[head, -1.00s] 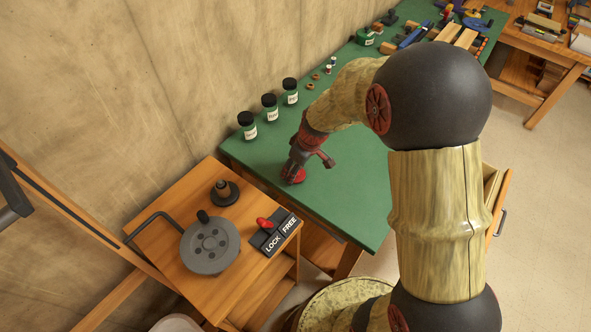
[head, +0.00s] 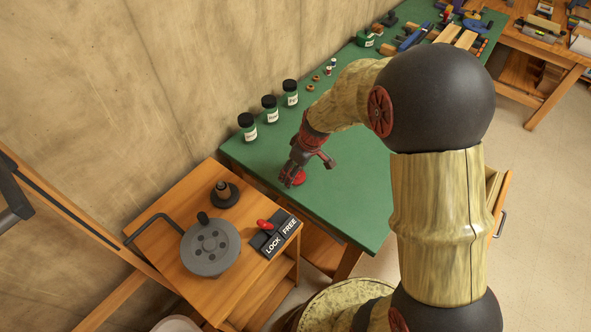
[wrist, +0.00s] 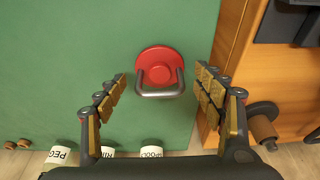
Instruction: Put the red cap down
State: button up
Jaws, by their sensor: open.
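The red cap (wrist: 156,57) is a round red disc with a grey metal loop handle (wrist: 162,94) on it. It rests on the green bench top (wrist: 60,70). In the head view the red cap (head: 299,178) shows partly behind my gripper, near the bench's front-left corner. My gripper (head: 291,180) points down at it. In the wrist view my gripper (wrist: 160,85) is open, with its fingers apart on either side of the handle and not touching it.
Several dark-lidded jars (head: 269,108) stand along the wall side of the bench. A wooden stand (head: 165,250) at the left carries a grey crank wheel (head: 210,247) and a LOCK/FREE switch (head: 275,240). The bench to the right of the cap is clear.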

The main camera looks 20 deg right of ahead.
aim_at(303, 181)
jog(key=s+r+m+t+p, duration=0.15)
jog(key=s+r, duration=0.45)
jog(key=r, duration=0.6)
jog(key=s+r+m+p, duration=0.2)
jog(key=s+r, duration=0.4)
jog(key=r, duration=0.6)
jog(key=s+r+m+t+h, duration=0.1)
jog(key=s+r+m, duration=0.2)
jog(key=s, duration=0.9)
notch_tip(303, 181, up, 2)
jog(key=shift+s+r+t+h, duration=0.1)
jog(key=shift+s+t+h, duration=0.1)
jog(key=shift+t+h, duration=0.15)
